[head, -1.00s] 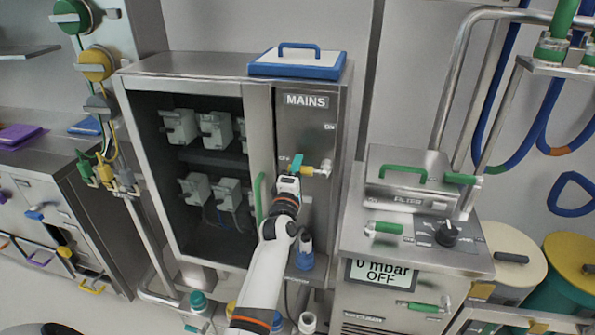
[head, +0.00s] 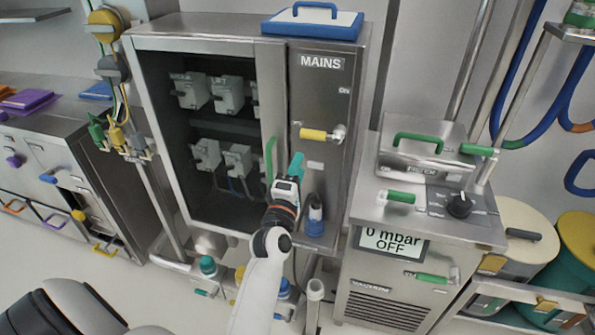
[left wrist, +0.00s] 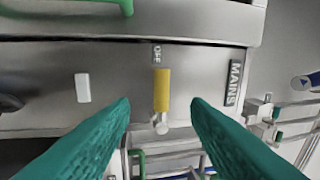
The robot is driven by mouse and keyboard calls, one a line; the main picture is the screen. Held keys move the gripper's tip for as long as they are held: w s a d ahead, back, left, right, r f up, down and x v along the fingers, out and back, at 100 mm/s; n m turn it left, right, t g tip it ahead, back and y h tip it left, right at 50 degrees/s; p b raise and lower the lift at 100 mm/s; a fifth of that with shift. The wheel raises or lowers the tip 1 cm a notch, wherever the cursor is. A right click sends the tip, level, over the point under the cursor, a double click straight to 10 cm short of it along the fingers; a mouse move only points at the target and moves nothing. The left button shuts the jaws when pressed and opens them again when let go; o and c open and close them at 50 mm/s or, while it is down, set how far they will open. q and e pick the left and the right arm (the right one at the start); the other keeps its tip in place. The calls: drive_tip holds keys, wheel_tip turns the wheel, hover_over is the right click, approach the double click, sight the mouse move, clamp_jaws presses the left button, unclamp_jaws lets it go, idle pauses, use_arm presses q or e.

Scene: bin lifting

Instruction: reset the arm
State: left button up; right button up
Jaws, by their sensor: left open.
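My left gripper (head: 296,166) has teal fingers and is in front of the mains cabinet, just below the yellow switch handle (head: 313,134) in the head view. The gripper is open and empty. My right gripper is not in view.
The mains cabinet (head: 190,42) has a green door handle (head: 270,160) left of my gripper. A blue-and-white lidded case (head: 312,24) lies on top. The vacuum unit (head: 385,282) reads 0 mbar OFF at right.

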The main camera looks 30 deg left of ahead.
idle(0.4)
use_arm(q)
drive_tip(key=d+f+m+g+h, duration=0.2)
drive_tip(key=d+f+m, duration=0.1)
drive_tip(key=f, duration=0.7)
drive_tip(key=d+f+m+g+h, duration=0.2)
drive_tip(key=d+f+m, duration=0.2)
drive_tip(key=f, duration=0.6)
drive_tip(key=s+d+f+m+g+h, duration=0.1)
drive_tip(key=s+d+f+m+g, duration=0.2)
drive_tip(key=f, duration=0.5)
drive_tip(key=s+d+f+m+g+h, duration=0.1)
drive_tip(key=s+f+m, duration=0.1)
drive_tip(key=s+f, duration=0.55)
drive_tip(key=s+d+f+m+g, duration=0.1)
drive_tip(key=s+f+m+g, duration=0.55)
drive_tip(key=s+f, duration=1.1)
drive_tip(key=s+a+f+m+g, duration=0.1)
drive_tip(key=s+f+m+g, duration=0.1)
drive_tip(key=s, duration=0.8)
drive_tip(key=s+a+f+m+g, duration=0.2)
drive_tip(key=s+f+m, duration=0.1)
drive_tip(key=s, duration=0.6)
drive_tip(key=shift+s+a+f, duration=0.15)
drive_tip(key=shift+s+f, duration=0.25)
drive_tip(key=shift+f, duration=0.2)
